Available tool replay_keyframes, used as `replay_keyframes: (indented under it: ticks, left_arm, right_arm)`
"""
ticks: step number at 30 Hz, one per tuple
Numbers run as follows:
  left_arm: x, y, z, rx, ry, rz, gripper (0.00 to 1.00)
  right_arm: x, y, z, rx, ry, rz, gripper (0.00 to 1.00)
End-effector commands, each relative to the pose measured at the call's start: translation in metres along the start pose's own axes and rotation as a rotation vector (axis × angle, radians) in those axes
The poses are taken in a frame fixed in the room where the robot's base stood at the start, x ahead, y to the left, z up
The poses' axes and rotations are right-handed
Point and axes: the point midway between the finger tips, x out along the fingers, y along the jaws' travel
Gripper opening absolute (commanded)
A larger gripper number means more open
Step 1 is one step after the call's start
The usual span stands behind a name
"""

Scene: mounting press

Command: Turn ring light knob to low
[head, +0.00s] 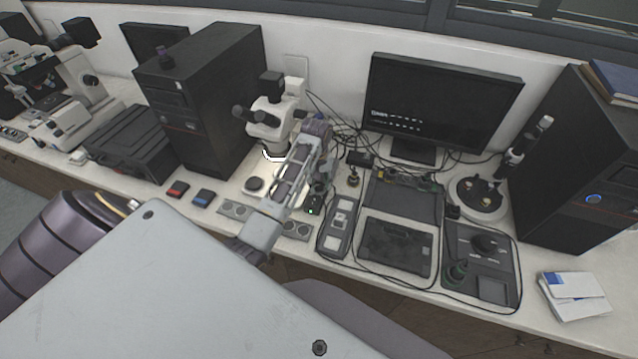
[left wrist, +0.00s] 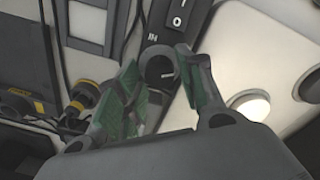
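The ring light control box (head: 313,208) is a narrow black box right of the microscope, with a small green light near its front. In the left wrist view, its dark round knob (left wrist: 158,68) shows just below the white switch marks. My left gripper (head: 319,181) comes down over the box from behind. In the left wrist view its green-padded fingers (left wrist: 160,72) are open, one on each side of the knob. I cannot tell whether either finger touches it. The knob is mostly hidden in the head view, so its setting is unclear. My right gripper is not in view.
The white microscope (head: 272,122) stands close left of my gripper. A grey-panelled unit (head: 336,228) lies close to the right, with yellow-and-black connectors (left wrist: 85,96) and loose cables behind.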

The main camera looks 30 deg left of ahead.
Motion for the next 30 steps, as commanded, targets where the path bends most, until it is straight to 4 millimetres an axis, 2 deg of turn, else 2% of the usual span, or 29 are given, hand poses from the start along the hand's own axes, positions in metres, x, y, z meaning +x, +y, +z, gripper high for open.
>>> replay_keyframes:
  ticks: [11,16,20,30]
  left_arm:
    - [0.001,0.0,0.001,0.001,-0.003,-0.002,0.5]
    - [-0.005,0.0,0.001,0.002,-0.002,-0.001,0.5]
    - [-0.015,0.0,0.001,0.001,-0.002,-0.001,0.5]
    - [-0.056,0.0,0.0,0.001,-0.001,0.0,0.5]
  right_arm:
    - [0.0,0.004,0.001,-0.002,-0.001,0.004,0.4]
    - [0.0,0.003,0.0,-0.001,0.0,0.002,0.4]
    - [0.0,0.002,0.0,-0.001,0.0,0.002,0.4]
    - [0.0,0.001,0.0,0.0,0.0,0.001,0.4]
